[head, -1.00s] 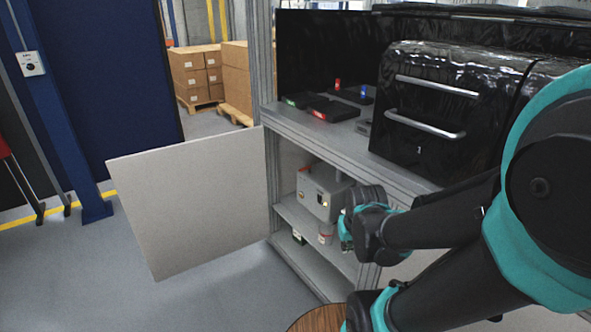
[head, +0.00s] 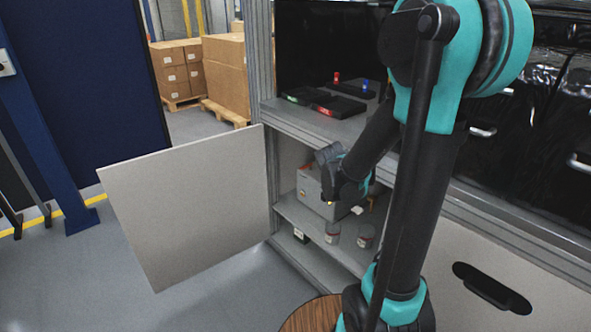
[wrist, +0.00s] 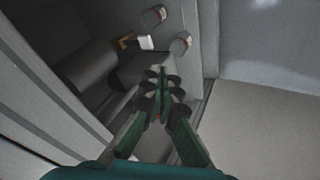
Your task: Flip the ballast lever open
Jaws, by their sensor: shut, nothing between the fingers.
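A grey box-shaped housing (head: 310,190) sits on the upper shelf inside the open cabinet in the head view. My gripper (head: 330,188) is in front of its right part and hides much of its face. In the wrist view my gripper (wrist: 162,85) is shut and empty, its green fingers together, pointing into the cabinet. A dark grey rounded part (wrist: 140,70) lies just beyond the fingertips; I cannot tell whether they touch. A small white block (wrist: 146,42) shows past it. I cannot make out which part is the ballast lever.
The cabinet door (head: 195,205) stands open at the left. Flat black devices (head: 340,106) lie on the bench top above. The floor before the door is clear.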

